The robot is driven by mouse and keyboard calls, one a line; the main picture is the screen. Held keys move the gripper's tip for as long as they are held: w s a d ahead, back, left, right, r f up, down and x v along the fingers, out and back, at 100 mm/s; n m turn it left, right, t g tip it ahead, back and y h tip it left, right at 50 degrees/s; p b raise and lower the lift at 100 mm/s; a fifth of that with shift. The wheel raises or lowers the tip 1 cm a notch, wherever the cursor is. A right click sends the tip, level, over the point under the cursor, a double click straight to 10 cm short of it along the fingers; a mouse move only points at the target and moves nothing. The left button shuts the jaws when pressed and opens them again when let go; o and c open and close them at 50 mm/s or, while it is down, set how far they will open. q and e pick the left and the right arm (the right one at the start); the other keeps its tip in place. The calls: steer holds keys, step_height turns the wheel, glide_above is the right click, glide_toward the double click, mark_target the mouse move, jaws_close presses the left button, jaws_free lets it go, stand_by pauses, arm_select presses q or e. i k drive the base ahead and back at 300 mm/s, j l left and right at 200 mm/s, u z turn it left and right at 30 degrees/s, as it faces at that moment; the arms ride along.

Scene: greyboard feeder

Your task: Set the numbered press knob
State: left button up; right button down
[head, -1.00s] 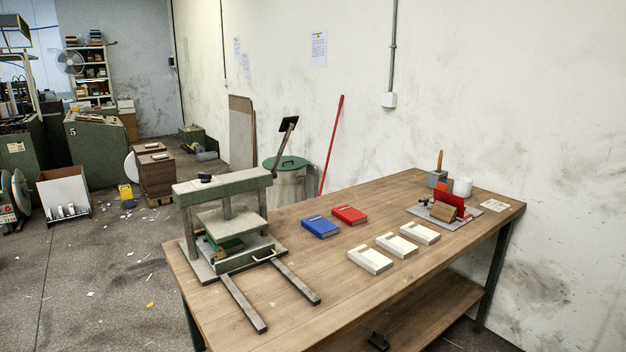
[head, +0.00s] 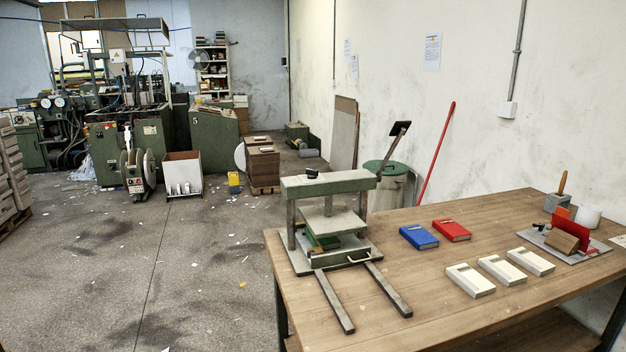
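A small bench press (head: 327,181) with a pale green-grey top beam stands at the left end of the wooden table (head: 450,318). A small black knob (head: 312,173) sits on top of its beam, toward the left; any numbers on it are too small to read. Under the beam is a pale platen (head: 334,221), with a green item (head: 322,241) below it. Two rails stick out from the press toward the table's front. Neither of my grippers shows in the head view.
Blue (head: 419,236) and red (head: 452,229) books and three white boxes (head: 470,280) lie right of the press. A grey board with a red piece (head: 570,233) is at the far right. Open floor (head: 200,290) lies left of the table; machines stand beyond.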

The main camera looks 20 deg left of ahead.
mark_target(312, 174)
steer(key=i+l+z, duration=0.2)
steer(key=i+l, duration=0.25)
steer(key=i+l+z, duration=0.15)
steer(key=i+l, duration=0.35)
steer(key=i+l+z, duration=0.2)
steer(key=i+l, duration=0.35)
steer(key=i+l+z, duration=0.2)
steer(key=i+l, duration=0.15)
steer(key=i, duration=0.2)
